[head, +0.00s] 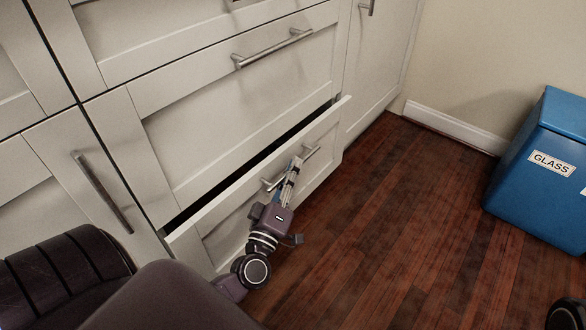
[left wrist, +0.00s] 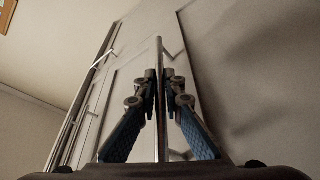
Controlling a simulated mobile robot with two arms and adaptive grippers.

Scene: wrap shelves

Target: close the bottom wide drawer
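The bottom wide drawer (head: 326,145) is pulled partly out in the head view, with a dark gap along its top behind the front panel. Its metal bar handle (head: 311,153) runs across the front. My left gripper (head: 294,166) is at the middle of this handle. In the left wrist view, the handle bar (left wrist: 159,60) stands upright between the two fingers of my left gripper (left wrist: 160,76), which are close together around it. The fingers hide part of the handle in the head view. My right gripper is not in view.
A wide drawer (head: 235,110) above is shut, with its own bar handle (head: 272,48). A cabinet door with a handle (head: 102,190) is at left. A blue bin labelled GLASS (head: 525,205) stands at right. The wooden floor (head: 400,220) between is clear.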

